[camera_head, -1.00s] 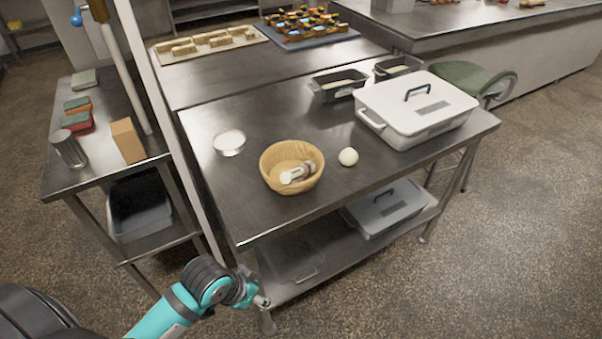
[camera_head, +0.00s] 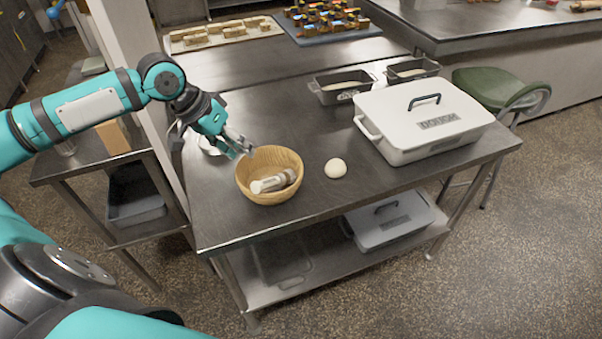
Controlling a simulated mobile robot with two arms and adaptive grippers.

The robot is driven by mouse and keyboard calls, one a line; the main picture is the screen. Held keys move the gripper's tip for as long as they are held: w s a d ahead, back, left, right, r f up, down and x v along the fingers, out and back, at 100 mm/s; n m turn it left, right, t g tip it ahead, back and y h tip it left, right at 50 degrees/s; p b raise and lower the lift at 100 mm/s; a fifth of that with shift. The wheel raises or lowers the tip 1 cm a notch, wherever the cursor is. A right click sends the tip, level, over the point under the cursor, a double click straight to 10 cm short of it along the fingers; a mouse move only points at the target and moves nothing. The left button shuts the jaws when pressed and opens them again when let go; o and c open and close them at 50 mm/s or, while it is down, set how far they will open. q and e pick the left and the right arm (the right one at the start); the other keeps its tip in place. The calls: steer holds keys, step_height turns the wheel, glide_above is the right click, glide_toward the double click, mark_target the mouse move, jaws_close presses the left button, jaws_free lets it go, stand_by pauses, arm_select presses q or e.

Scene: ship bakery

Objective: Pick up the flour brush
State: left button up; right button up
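A small white-and-grey cylindrical item (camera_head: 272,182) lies tilted inside the round wooden bowl (camera_head: 270,157); it may be the flour brush, but its shape is too small to be sure. My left gripper (camera_head: 242,151) is over the table at the bowl's upper left rim, pointing down and right. Its fingers look apart, with nothing seen between them. It does not touch the item in the bowl. My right gripper is not in view.
A white dish (camera_head: 211,146) is partly hidden behind my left gripper. A white dough ball (camera_head: 335,168) lies right of the bowl. A lidded dough box (camera_head: 424,121) and loaf tins (camera_head: 340,91) stand farther right and back. The table front (camera_head: 330,200) is clear.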

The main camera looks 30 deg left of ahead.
arm_select(q)
steer(key=p, duration=0.2)
glide_toward(275, 181)
steer(key=f, duration=0.2)
steer(key=x, duration=0.4)
steer(key=shift+w+a+f, duration=0.1)
steer(key=shift+w+a, duration=0.2)
steer(key=shift+a, duration=0.05)
steer(key=shift+w+f, duration=0.1)
steer(key=shift+f, duration=0.05)
steer(key=x, duration=0.2)
steer(key=p+x, duration=0.1)
steer(key=x, duration=0.1)
steer(key=shift+w+d+f+p, duration=0.1)
steer(key=shift+w+d+p, duration=0.2)
steer(key=shift+w, duration=0.1)
steer(key=shift+f, duration=0.25)
steer(key=c, duration=0.5)
jaws_close()
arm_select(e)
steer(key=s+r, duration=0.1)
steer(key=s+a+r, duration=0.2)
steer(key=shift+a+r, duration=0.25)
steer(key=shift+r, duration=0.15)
